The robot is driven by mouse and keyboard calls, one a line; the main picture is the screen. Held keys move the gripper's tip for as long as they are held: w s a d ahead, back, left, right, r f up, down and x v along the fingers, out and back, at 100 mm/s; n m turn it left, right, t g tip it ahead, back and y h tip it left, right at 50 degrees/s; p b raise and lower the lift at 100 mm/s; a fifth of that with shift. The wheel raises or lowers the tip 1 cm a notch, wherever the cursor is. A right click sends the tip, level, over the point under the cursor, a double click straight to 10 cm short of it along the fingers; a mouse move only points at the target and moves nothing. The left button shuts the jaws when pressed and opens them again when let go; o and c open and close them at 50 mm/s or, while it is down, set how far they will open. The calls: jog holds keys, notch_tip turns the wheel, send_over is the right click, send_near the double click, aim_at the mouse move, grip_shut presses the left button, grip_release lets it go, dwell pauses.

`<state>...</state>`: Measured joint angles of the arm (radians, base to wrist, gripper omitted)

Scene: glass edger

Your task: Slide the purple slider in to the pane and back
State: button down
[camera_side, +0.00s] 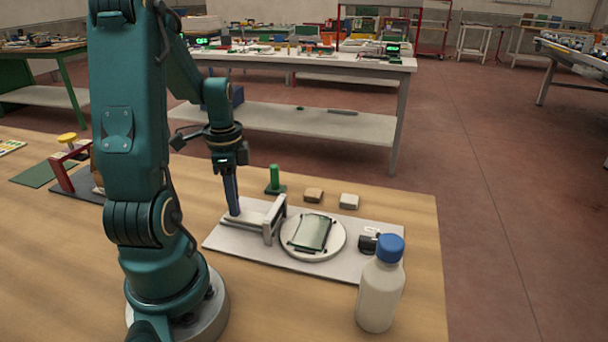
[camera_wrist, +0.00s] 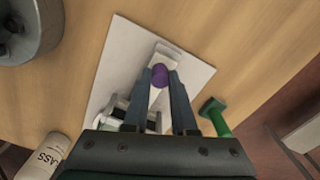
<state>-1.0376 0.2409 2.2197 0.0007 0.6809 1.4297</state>
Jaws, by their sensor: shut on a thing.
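The purple slider's knob (camera_wrist: 159,77) shows between my fingertips in the wrist view. My gripper (camera_side: 234,210) is shut on it, with its long dark fingers pointing down at the left end of the pale slide rail (camera_side: 256,218). The glass pane (camera_side: 313,233) lies on a round white disc (camera_side: 298,250) to the right of the slide. A grey upright bracket (camera_side: 269,230) stands between the knob and the pane. In the side view my fingers hide most of the knob. In the wrist view my gripper hides much of the disc and pane.
The pale base plate (camera_side: 225,238) sits on the wooden table. A white bottle with a blue cap (camera_side: 380,290) stands at its front right corner. A green post (camera_side: 275,180), a brown block (camera_side: 313,195) and a pale block (camera_side: 349,201) stand behind the plate.

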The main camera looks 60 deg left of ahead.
aim_at(256, 218)
dwell(0.5)
jog(key=shift+w+d, duration=1.65)
jog(key=shift+w, duration=0.05)
jog(key=c, duration=0.7)
grip_release()
notch_tip(256, 218, up, 4)
jog(key=shift+r, duration=0.65)
